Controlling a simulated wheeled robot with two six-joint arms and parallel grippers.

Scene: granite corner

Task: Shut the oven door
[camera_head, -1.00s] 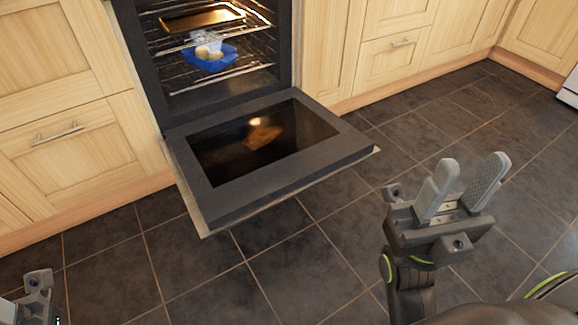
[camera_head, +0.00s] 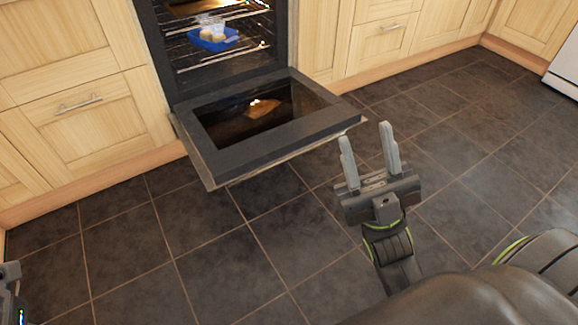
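The oven door (camera_head: 235,159) hangs open, folded down almost level in front of the oven (camera_head: 160,60), its dark glass panel facing up. My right gripper (camera_head: 366,140) is open and empty, its two grey fingers apart and pointing toward the cabinets. In the picture it is just right of and below the door's right front corner; I see no contact. Only a small part of my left arm (camera_head: 10,285) shows at the lower left edge; its fingers are out of view.
Inside the oven, a blue dish (camera_head: 213,40) with pale round items sits on a wire rack, below a tray (camera_head: 200,5). Wooden cabinets (camera_head: 75,60) flank the oven. The dark tiled floor (camera_head: 215,260) before the door is clear. A white appliance (camera_head: 564,70) stands far right.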

